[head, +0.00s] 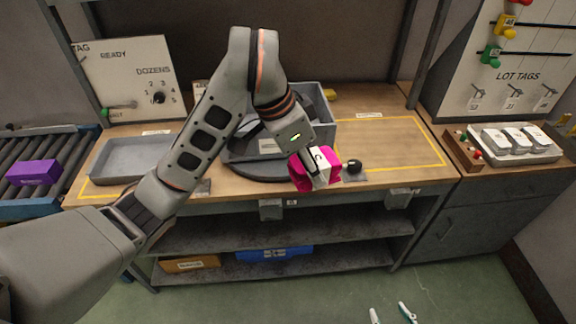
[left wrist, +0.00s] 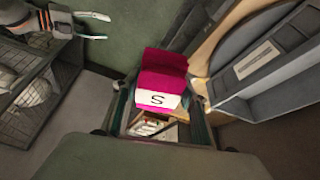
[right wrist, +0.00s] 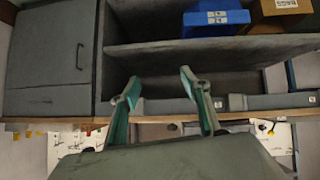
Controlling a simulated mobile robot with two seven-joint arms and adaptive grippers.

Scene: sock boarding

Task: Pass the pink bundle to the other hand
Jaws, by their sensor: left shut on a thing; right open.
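The pink bundle (head: 300,176) has a white band marked S and hangs in front of the workbench's front edge in the head view. It also shows in the left wrist view (left wrist: 165,62). My left gripper (head: 314,170) is shut on it; its fingers lie at either side of the band in the left wrist view (left wrist: 160,108). My right gripper (head: 392,313) is at the bottom of the head view, with only its green-lined fingertips showing. It is open and empty in the right wrist view (right wrist: 160,92), apart from the bundle.
Behind the bundle, a grey bin (head: 322,136) stands on the workbench by a dark round plate (head: 250,170). An empty grey tray (head: 130,176) is at left. A black knob (head: 354,166) is close right of the bundle. The floor (head: 320,295) in front is clear.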

